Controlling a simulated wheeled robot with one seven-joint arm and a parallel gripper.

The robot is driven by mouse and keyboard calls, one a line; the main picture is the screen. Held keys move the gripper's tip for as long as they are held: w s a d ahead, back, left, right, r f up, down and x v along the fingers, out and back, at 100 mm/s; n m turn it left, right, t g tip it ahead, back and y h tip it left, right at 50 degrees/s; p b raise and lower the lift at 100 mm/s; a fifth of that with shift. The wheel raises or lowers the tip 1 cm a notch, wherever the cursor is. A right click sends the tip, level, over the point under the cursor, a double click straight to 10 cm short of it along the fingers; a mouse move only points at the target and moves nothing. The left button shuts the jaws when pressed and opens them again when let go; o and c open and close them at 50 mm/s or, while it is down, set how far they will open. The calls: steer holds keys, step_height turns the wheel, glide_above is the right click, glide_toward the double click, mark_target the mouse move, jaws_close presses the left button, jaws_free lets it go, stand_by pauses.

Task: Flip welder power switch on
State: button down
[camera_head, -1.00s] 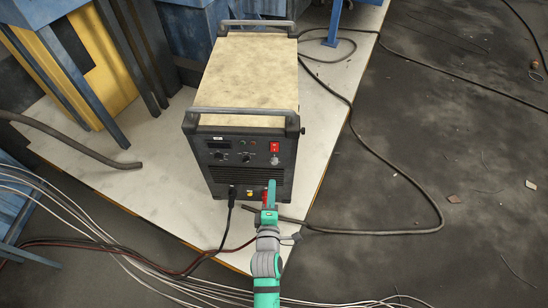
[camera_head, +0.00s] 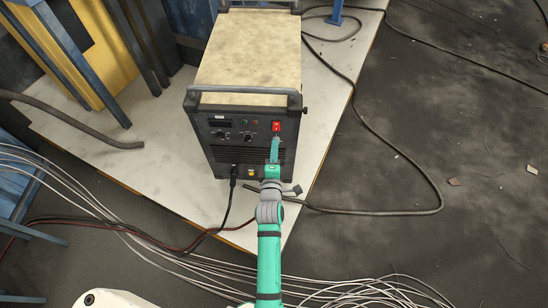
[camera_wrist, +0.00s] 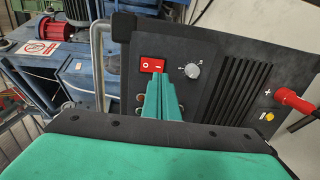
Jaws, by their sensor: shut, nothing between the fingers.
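The welder (camera_head: 245,125) is a dark box with a beige top and handles, standing on a pale board. Its red rocker power switch (camera_head: 277,126) is at the upper right of the front panel. It also shows in the wrist view (camera_wrist: 152,65), marked "O" and "I". My gripper (camera_head: 275,142) is shut and empty, with its green fingers pointing at the panel just below the switch. In the wrist view the shut fingertips (camera_wrist: 163,78) appear just beside the switch's lower edge and partly cover the panel. I cannot tell whether they touch it.
A grey knob (camera_wrist: 192,70) is beside the switch, and a red plug (camera_wrist: 295,102) is on the panel's far side. A black cable (camera_head: 233,172) hangs from the front. Loose wires (camera_head: 110,222) lie on the floor. A dark hose runs along the right.

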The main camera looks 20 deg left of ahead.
mark_target(276, 131)
steer(key=shift+x, duration=2.8)
steer(key=shift+w, duration=0.2)
steer(key=shift+s+d+f, duration=0.1)
steer(key=shift+s+f, duration=0.1)
steer(key=shift+s, duration=0.15)
steer(key=f+v, duration=0.3)
steer(key=v, duration=1)
steer(key=shift+s, duration=0.2)
steer(key=shift+w+f, duration=0.1)
